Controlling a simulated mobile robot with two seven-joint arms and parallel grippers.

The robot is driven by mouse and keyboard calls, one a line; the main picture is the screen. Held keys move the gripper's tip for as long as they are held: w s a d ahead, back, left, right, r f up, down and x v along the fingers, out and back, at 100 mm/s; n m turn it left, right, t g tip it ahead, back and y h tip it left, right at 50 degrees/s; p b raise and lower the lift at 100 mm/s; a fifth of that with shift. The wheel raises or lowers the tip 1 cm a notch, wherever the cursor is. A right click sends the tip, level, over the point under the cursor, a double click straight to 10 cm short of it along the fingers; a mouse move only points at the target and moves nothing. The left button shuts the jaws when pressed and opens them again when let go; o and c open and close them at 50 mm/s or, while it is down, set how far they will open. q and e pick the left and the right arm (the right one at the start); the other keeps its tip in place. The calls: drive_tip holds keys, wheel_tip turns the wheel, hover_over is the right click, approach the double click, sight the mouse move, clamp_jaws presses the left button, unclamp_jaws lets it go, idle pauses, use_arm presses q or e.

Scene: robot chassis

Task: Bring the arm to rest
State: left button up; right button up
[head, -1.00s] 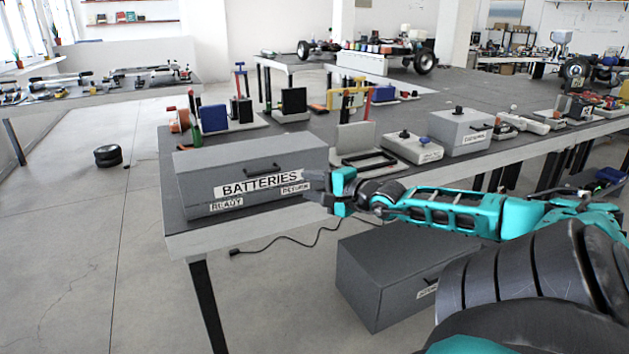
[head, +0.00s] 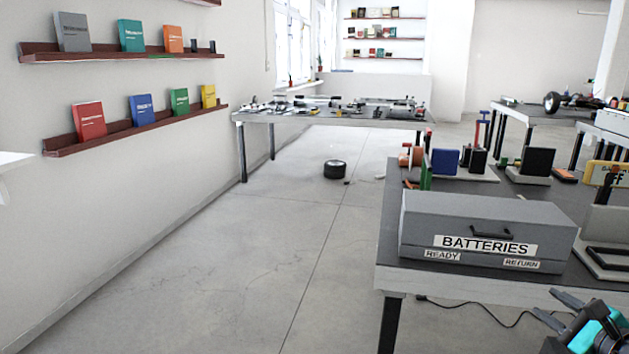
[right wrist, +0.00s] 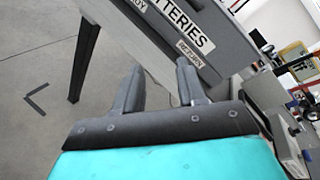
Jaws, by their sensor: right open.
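My right gripper (head: 556,310) is at the bottom right of the head view, in front of the table's front edge and below the grey batteries box. In the right wrist view its two fingers (right wrist: 158,80) stand apart with nothing between them. The grey box labelled BATTERIES (head: 480,225) sits closed on the near left corner of the table, and its label also shows tilted in the right wrist view (right wrist: 180,22). My left gripper is in neither view.
The dark-topped table (head: 395,275) carries blue and black blocks behind the box. A black cable (head: 480,312) hangs below its edge. Shelves with coloured books (head: 90,120) line the left wall. A black tyre (head: 335,169) lies on the floor, which is largely clear at left.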

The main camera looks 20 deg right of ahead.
drive_tip(key=s+a+f+m+g+p, duration=0.15)
drive_tip(key=s+a+f+m, duration=0.25)
drive_tip(key=a+f+m, duration=0.55)
drive_tip(key=s+a+f+m+g+p, duration=0.15)
drive_tip(key=s+a+m+p, duration=0.35)
drive_tip(key=m, duration=1)
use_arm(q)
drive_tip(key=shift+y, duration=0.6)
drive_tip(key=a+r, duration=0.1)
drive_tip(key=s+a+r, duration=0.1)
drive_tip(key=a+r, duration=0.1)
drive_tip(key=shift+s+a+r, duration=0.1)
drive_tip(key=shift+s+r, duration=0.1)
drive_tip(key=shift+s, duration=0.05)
use_arm(e)
drive_tip(key=a+f+m+g+y, duration=0.1)
drive_tip(key=a+m+y, duration=0.3)
drive_tip(key=a+m, duration=1.2)
drive_tip(key=a, duration=0.8)
drive_tip(key=shift+g, duration=0.3)
drive_tip(key=shift+s+m, duration=0.1)
drive_tip(key=shift+m, duration=0.15)
